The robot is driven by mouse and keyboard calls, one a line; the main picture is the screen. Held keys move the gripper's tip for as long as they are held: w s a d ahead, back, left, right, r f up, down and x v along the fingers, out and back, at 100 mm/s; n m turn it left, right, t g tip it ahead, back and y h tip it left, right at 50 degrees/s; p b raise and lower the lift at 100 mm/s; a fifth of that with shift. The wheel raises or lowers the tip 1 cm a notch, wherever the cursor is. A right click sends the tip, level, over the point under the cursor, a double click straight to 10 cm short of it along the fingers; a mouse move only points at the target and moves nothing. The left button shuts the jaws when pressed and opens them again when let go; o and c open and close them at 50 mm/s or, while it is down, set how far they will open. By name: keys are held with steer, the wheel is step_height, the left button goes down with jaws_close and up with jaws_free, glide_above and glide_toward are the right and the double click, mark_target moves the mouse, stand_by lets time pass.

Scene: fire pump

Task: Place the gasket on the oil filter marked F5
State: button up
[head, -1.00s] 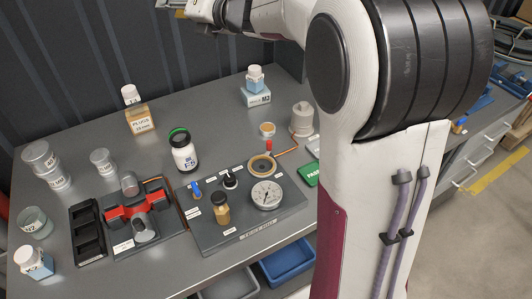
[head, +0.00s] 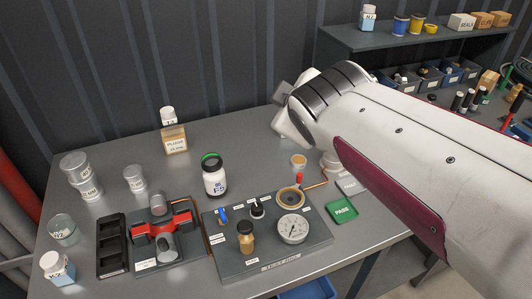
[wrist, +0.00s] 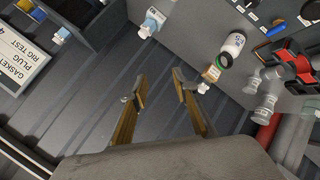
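The oil filter marked F5 is a white canister (head: 215,182) with a dark top and a green ring (head: 211,157) around its upper rim. It stands upright mid-table, and it also shows in the wrist view (wrist: 234,42). I cannot tell whether the green ring is a separate gasket. My gripper (wrist: 158,84) is open and empty in the wrist view, its two brass-coloured fingers apart, with dark corrugated wall behind them. It is clear of the filter. In the head view my wrist hides the fingers at the back of the table.
A test rig (head: 262,268) with a gauge (head: 292,229) stands in front of the filter. A red pump part (head: 158,229), several grey cans and a plugs box (head: 175,139) are to the left. A green PASS card (head: 341,211) lies right. A stocked shelf (head: 350,37) stands behind.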

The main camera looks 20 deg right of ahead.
steer(key=s+a+f+m+g+y, duration=0.1)
steer(key=s+a+f+m, duration=0.1)
steer(key=s+f, duration=0.2)
steer(key=s+a+f+m+g+y, duration=0.1)
steer(key=s+a+f+m+g, duration=0.1)
steer(key=s, duration=0.6)
steer(key=s+a+f+m+g+y, duration=0.1)
steer(key=s+a+f+m+g, duration=0.1)
steer(key=s+f, duration=0.3)
steer(key=shift+s+a+f+m, duration=0.4)
steer(key=shift+s+a+m, duration=0.5)
steer(key=shift+s, duration=0.1)
